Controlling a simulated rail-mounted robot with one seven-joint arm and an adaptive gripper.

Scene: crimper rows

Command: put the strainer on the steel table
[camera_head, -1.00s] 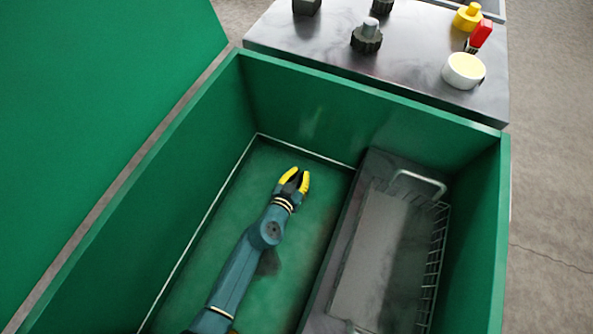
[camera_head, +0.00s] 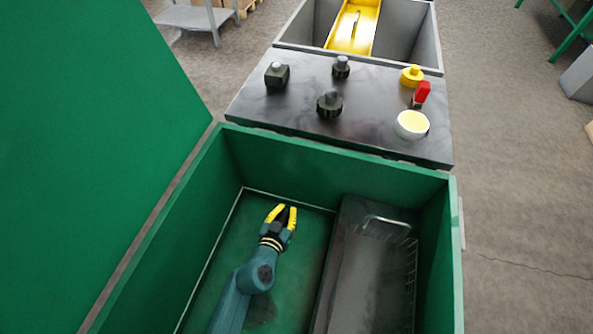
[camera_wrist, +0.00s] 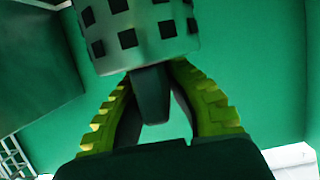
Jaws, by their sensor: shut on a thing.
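My gripper (camera_head: 282,210) is over the green floor inside the open green box, its yellow fingers pointing away from my body. In the wrist view, my gripper (camera_wrist: 152,88) is shut on the dark handle of the strainer (camera_wrist: 140,35), a grey piece with square holes. The strainer's body lies beyond the fingertips and is cut off at the top of that view. In the head view only a dark bit shows between the fingers. A dark steel top (camera_head: 300,108) stands behind the box. A grey metal table (camera_head: 190,17) stands far back left; I cannot tell which is the steel table.
The steel top carries black knob-like pieces (camera_head: 329,104), a yellow piece (camera_head: 412,76), a red-handled piece (camera_head: 421,95) and a white cup (camera_head: 412,125), with bare room between. A wire basket (camera_head: 411,275) is right in the box. Green walls (camera_head: 325,165) surround my gripper.

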